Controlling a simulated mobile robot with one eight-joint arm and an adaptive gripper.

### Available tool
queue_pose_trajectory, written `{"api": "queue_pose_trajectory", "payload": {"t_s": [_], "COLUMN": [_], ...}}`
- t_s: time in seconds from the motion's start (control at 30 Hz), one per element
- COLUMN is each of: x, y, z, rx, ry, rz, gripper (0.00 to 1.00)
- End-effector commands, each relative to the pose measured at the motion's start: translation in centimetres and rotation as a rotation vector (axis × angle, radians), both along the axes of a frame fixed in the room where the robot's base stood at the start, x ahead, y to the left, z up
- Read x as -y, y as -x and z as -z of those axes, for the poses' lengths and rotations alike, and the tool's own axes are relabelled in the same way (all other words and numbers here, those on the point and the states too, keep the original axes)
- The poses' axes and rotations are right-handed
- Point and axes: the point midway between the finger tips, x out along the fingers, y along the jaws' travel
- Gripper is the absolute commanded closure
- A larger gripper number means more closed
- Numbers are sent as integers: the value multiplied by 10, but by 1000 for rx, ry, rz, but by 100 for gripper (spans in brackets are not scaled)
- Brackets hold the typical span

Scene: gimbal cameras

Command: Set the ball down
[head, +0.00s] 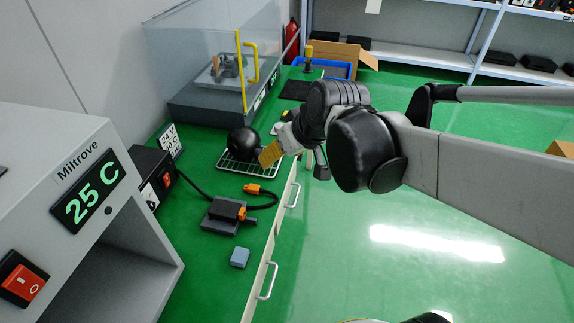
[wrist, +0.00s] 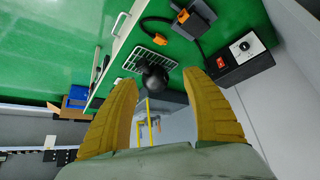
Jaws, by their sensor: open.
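A black ball (head: 243,140) rests on a wire rack (head: 225,165) on the green bench. In the wrist view the ball (wrist: 155,77) shows on the rack (wrist: 138,62), beyond the space between my yellow fingers. My gripper (head: 268,155) is at the right side of the ball in the head view. Its fingers are spread in the wrist view (wrist: 165,95), with nothing held between them. Whether a finger touches the ball is hard to tell.
A dark box with a red switch (head: 152,178), a grey device with an orange plug (head: 224,216) and a light-blue block (head: 239,257) are on the bench in front of the rack. A clear enclosure (head: 205,60) stands behind it. A grey Miltrove unit (head: 60,160) is at left.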

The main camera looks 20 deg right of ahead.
Motion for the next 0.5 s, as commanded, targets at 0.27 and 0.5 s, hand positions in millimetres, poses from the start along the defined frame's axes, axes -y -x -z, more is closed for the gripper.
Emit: {"api": "queue_pose_trajectory", "payload": {"t_s": [0.27, 0.5], "x": [-2, 1], "y": [95, 115], "z": [1, 6], "rx": [3, 11], "ry": [22, 25], "rz": [144, 186], "gripper": [43, 43]}}
